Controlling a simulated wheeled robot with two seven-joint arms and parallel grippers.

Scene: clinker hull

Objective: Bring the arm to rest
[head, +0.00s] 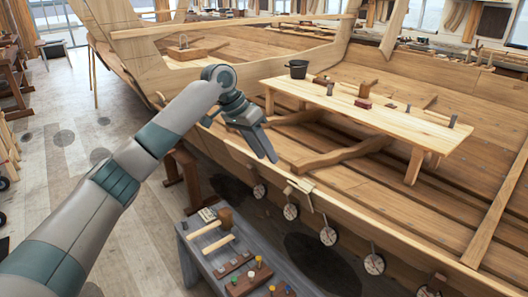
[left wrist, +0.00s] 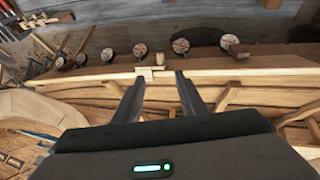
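My left arm comes in from the left in the head view, bent at a grey joint over the side of the wooden hull. My left gripper (head: 268,152) points down and to the right above the hull's upper edge (head: 232,152). In the left wrist view its two dark fingers (left wrist: 159,76) stand apart with a gap between them. Nothing is held between the fingers. A small pale wooden piece (left wrist: 150,72) on the hull's edge shows beyond the fingertips, and it also shows in the head view (head: 303,188). My right gripper is in neither view.
A plank bench (head: 400,122) inside the hull carries a black bucket (head: 298,68) and small tools. A grey bench (head: 190,246) with mallets and a peg block stands outside the hull. Several round discs (head: 328,236) hang along the hull's side.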

